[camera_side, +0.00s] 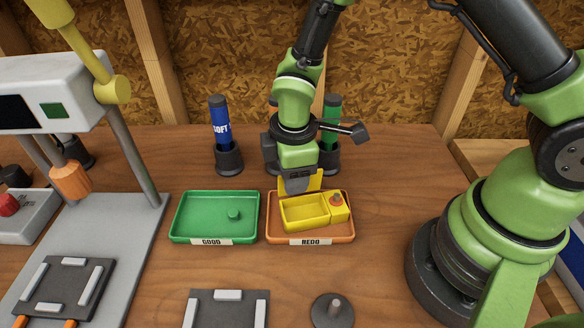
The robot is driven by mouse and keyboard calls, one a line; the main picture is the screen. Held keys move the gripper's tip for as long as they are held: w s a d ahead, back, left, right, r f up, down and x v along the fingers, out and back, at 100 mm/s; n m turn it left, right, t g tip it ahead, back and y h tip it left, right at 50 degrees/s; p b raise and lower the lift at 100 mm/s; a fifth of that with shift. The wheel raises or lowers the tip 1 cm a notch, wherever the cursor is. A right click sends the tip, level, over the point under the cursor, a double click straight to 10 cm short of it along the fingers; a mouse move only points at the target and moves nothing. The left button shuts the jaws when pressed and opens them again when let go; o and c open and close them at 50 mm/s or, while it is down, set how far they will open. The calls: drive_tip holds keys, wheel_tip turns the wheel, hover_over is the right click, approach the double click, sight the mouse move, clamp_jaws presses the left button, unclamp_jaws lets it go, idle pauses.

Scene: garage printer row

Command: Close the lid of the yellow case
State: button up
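The yellow case (304,213) sits in the orange tray labelled REDO (342,236). Its lid (315,181) stands up at the back edge, so the case is open. The front shows an open compartment and, at the right, a small section with a red round part (337,199). My gripper (297,186) points down just behind the case, in front of part of the raised lid. It looks close to or touching the lid; I cannot tell which. Its fingers are dark and small here, and whether they are open or shut is unclear.
A green tray labelled GOOD (180,222) with a small green knob lies to the left. Blue (220,125) and green (332,112) markers stand in dark holders behind. A press with a grey plate stands at left.

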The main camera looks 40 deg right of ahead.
drive_tip(key=shift+r, duration=0.1)
drive_tip(key=r, duration=0.6)
drive_tip(key=s+r, duration=0.1)
drive_tip(key=r, duration=0.2)
drive_tip(key=shift+a+r, duration=0.35)
drive_tip(key=f+g+h, duration=0.1)
drive_tip(key=f, duration=0.2)
drive_tip(key=f+h, duration=0.1)
drive_tip(key=f, duration=0.2)
drive_tip(key=w+d+f+g+h, duration=0.1)
drive_tip(key=f, duration=0.3)
drive_tip(key=shift+d+g+h, duration=0.1)
drive_tip(key=shift+g+h, duration=0.2)
drive_tip(key=shift+c, duration=0.4)
drive_tip(key=shift+r, duration=0.1)
drive_tip(key=c, duration=0.7)
